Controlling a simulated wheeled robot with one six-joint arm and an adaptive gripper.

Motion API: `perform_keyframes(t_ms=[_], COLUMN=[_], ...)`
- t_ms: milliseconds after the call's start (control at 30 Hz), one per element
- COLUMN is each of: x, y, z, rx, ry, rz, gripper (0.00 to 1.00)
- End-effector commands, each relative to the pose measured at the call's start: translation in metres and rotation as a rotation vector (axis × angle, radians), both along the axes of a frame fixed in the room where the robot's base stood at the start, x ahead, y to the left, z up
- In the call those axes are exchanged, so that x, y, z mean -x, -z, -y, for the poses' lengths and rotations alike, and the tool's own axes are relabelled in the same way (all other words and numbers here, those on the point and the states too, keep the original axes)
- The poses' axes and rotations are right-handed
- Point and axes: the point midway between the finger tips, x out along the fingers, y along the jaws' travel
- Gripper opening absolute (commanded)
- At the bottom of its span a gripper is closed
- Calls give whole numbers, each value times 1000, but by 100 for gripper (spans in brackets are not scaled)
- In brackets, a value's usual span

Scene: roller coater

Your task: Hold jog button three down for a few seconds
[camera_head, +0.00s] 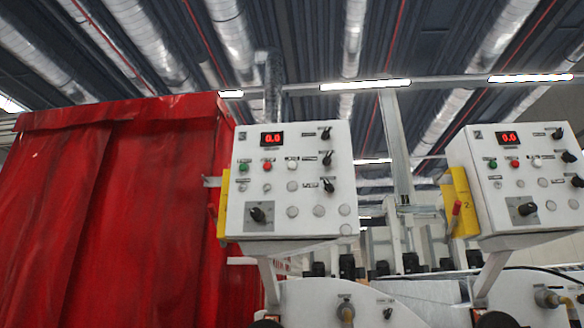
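Two white control boxes stand ahead, the left box (335,140) and the right box (470,155), which is partly cut off by the picture's edge. Each has a red 0.0 display, a green button, a red button, a white button, black switches and several pale round buttons. On the left box, pale buttons (318,211) sit in a row right of a black knob (257,214). The labels are too small to read, so I cannot tell which is jog button three. My gripper is not in view.
A red curtain (110,220) fills the left side, close to the left box. White machine housings (325,300) with pipe fittings stand below the boxes. Ducts and lamps run overhead.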

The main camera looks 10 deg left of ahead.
Motion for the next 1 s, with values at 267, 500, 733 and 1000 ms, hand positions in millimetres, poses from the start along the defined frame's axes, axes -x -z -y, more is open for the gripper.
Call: perform_keyframes(t_ms=[267,500,733,1000], x=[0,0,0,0], y=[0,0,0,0], z=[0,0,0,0], rx=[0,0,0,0], ry=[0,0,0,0], rz=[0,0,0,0], gripper=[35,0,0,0])
